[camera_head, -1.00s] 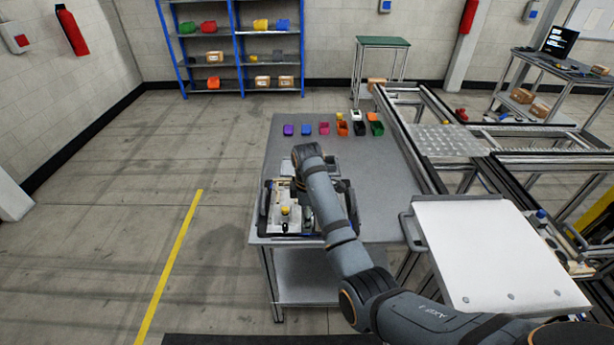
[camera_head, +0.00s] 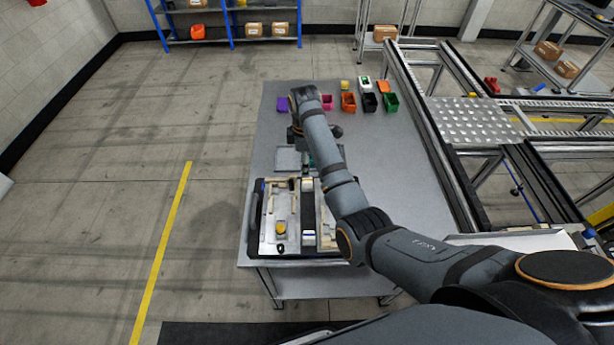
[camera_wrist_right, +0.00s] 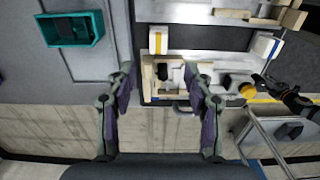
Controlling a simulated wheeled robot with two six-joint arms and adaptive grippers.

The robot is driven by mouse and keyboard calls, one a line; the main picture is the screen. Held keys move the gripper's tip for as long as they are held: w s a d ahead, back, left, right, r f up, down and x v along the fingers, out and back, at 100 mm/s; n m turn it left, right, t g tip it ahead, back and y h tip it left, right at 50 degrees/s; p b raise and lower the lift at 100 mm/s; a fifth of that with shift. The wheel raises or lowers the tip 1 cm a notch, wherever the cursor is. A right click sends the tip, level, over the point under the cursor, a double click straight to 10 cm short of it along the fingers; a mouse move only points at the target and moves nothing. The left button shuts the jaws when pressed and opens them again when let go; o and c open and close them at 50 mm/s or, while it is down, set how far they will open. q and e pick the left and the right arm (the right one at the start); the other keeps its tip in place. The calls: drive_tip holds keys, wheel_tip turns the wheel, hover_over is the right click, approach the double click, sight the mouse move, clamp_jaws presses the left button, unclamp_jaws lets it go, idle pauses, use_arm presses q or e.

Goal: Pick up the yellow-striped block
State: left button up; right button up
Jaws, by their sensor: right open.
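The yellow-striped block (camera_wrist_right: 158,42) is white with a yellow band and sits at one end of the pallet fixture (camera_wrist_right: 195,37) in the wrist view. In the head view, the block (camera_head: 307,184) appears as a small pale piece at the far end of the fixture (camera_head: 254,222). Height above the block is hard to judge. In the head view, my right arm hides most of its gripper.
A blue-striped white block (camera_wrist_right: 266,45) and a yellow knob (camera_wrist_right: 247,90) are on the fixture. A teal bin (camera_wrist_right: 73,29) lies beside it. Several small coloured bins, including a green one (camera_head: 391,103), stand at the table's far side.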

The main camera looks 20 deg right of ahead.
sight(307, 180)
drive_tip(key=f, duration=0.3)
drive_tip(key=shift+s+f+p, duration=0.3)
drive_tip(key=shift+f+p, duration=0.05)
drive_tip(key=shift+w+d+f+p, duration=0.1)
drive_tip(key=shift+w+f+p, duration=0.1)
drive_tip(key=shift+f, duration=0.25)
drive_tip(key=shift+w+d+f+p, duration=0.1)
drive_tip(key=shift+w+f+p, duration=0.1)
drive_tip(key=shift+f, duration=0.25)
wheel_tip(307, 180, down, 4)
drive_tip(key=shift+s+d+r+p, duration=0.15)
drive_tip(key=shift+r+p, duration=0.1)
drive_tip(key=shift+p, duration=0.05)
drive_tip(key=shift+f, duration=0.3)
clamp_jaws()
use_arm(q)
drive_tip(key=shift+s+r, duration=0.2)
drive_tip(key=shift+r, duration=0.4)
drive_tip(key=shift+s+r, duration=0.15)
drive_tip(key=shift+r, duration=0.45)
drive_tip(key=shift+r, duration=0.1)
use_arm(e)
drive_tip(key=shift+r, duration=0.15)
